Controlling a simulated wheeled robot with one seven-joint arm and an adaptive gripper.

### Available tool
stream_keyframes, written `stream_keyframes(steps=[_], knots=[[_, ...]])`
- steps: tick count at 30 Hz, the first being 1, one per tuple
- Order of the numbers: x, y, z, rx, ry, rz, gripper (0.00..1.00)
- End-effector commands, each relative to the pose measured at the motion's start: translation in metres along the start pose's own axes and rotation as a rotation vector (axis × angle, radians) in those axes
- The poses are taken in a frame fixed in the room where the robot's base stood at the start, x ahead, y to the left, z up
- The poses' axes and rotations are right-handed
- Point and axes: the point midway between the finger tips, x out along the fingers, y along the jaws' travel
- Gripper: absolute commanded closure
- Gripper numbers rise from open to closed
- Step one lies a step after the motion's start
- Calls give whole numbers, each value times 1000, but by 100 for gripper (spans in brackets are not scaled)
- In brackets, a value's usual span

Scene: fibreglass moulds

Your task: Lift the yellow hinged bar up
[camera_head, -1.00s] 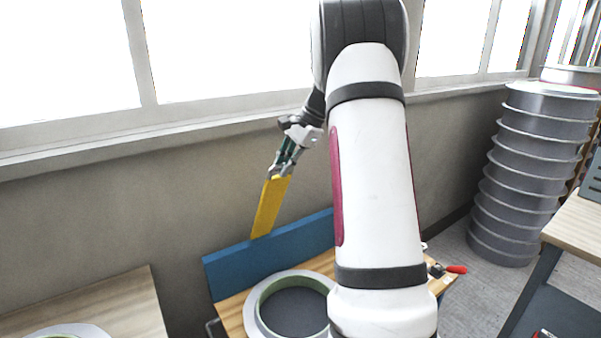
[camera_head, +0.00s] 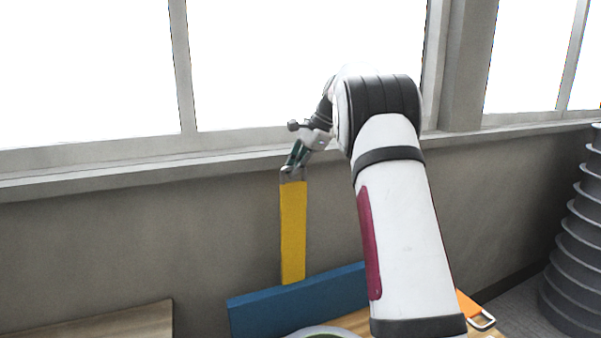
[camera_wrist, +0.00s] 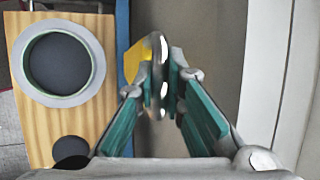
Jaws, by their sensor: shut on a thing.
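The yellow hinged bar (camera_head: 293,232) stands nearly upright in the head view, its lower end at the blue board (camera_head: 300,303). My gripper (camera_head: 292,170) is at the bar's top end, shut on its metal handle. In the wrist view the shiny metal handle (camera_wrist: 156,75) lies between the fingers of my gripper (camera_wrist: 160,95), with part of the yellow bar (camera_wrist: 133,62) showing to its left. The hinge itself cannot be made out.
A wooden bench top (camera_wrist: 90,125) with a round ring mould (camera_wrist: 97,75) lies below. Another wooden surface (camera_head: 100,322) is at lower left. A wall with a window ledge (camera_head: 110,165) runs close behind the bar. Stacked grey rings (camera_head: 575,265) stand at right.

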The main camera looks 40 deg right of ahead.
Motion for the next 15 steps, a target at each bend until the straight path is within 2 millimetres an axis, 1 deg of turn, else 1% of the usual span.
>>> stream_keyframes(steps=[1, 8, 9, 11, 15], knots=[[2, -1, 6, -8, -10, 2, 100], [2, -1, 6, -8, -10, 1, 100], [2, -1, 6, -8, -10, 1, 83], [2, -1, 5, -7, -9, 1, 69], [1, -1, 3, -4, -6, 0, 68]])
